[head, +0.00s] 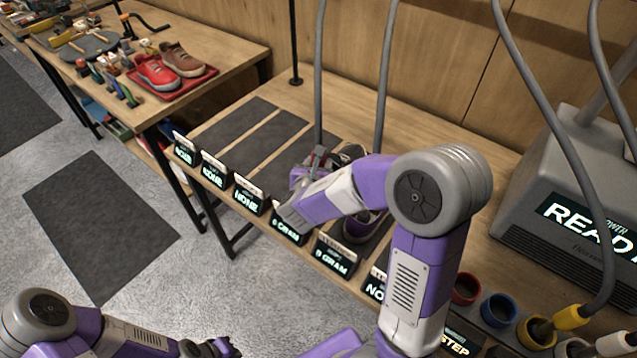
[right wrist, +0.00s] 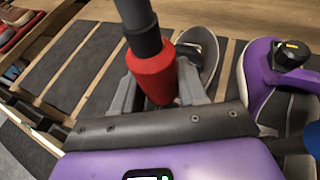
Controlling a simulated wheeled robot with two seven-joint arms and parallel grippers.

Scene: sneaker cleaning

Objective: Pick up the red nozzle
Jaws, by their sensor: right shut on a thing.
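The red nozzle (right wrist: 152,75) sits at the end of a dark grey hose in the right wrist view. My right gripper (right wrist: 153,92) is shut on it, with one grey finger on each side. In the head view my right gripper (head: 314,162) is above the bench with the dark panels, at the foot of a hanging grey hose (head: 319,75). The nozzle is small and partly hidden there. My left arm shows at the lower left of the head view. Its gripper (head: 218,347) is dark and partly cut off, and I cannot tell its jaw state.
Below the right gripper, a grey shoe (right wrist: 203,50) lies on the bench. Lit labels (head: 250,200) line the bench's front edge. A second grey hose (head: 384,75) hangs close by. Coloured cups (head: 500,308) and a "READY" machine (head: 560,165) stand right. Red and brown shoes sit on a tray (head: 190,88).

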